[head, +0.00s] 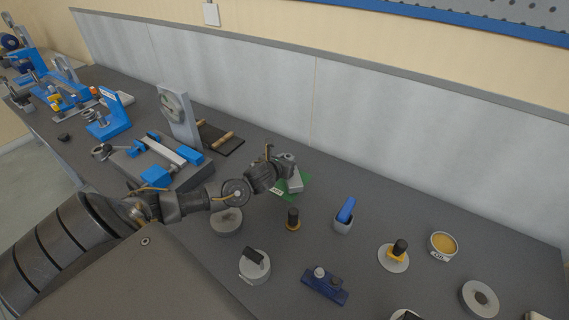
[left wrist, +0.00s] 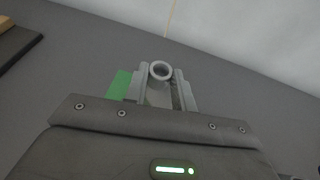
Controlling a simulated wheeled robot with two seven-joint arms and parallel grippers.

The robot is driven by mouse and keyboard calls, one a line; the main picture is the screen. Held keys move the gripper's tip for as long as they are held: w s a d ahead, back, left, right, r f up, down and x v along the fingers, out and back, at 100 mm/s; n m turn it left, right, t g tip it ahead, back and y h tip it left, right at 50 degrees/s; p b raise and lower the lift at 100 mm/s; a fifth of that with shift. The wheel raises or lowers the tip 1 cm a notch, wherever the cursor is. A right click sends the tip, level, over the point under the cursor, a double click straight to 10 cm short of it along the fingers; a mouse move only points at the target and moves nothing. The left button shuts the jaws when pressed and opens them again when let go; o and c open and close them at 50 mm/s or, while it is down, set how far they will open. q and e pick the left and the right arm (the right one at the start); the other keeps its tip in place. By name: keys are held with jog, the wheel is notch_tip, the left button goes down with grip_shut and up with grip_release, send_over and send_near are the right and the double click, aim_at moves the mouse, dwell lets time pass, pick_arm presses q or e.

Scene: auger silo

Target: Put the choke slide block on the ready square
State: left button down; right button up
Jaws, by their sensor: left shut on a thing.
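My left gripper (head: 284,172) is shut on the choke slide block (head: 295,185), a small grey block. In the left wrist view the held block (left wrist: 160,72) shows a round ring end between the gripper's fingers (left wrist: 166,92). The ready square (head: 305,177) is a flat green patch on the bench, with a small white label at its near edge. The block is over the square and hides part of it. The square (left wrist: 118,85) also shows left of the fingers in the left wrist view. I cannot tell whether the block touches it. My right gripper is not in view.
A black-topped knob (head: 292,219) and a blue-handled part in a grey cup (head: 344,216) stand near the square. A grey fixture with blue clamps (head: 166,160) and an upright dial gauge (head: 178,113) are to the left. Bare bench lies behind the square.

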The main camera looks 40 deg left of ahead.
pick_arm(q)
jog(key=shift+a+f, duration=0.1)
jog(key=shift+a, duration=0.1)
notch_tip(320, 180, down, 2)
jog(key=shift+w+a+f+p, duration=0.1)
jog(key=shift+p, duration=0.65)
jog(key=shift+f, duration=0.5)
jog(key=shift+f, duration=0.2)
jog(key=c, duration=1.1)
grip_release()
jog(key=shift+c, duration=0.2)
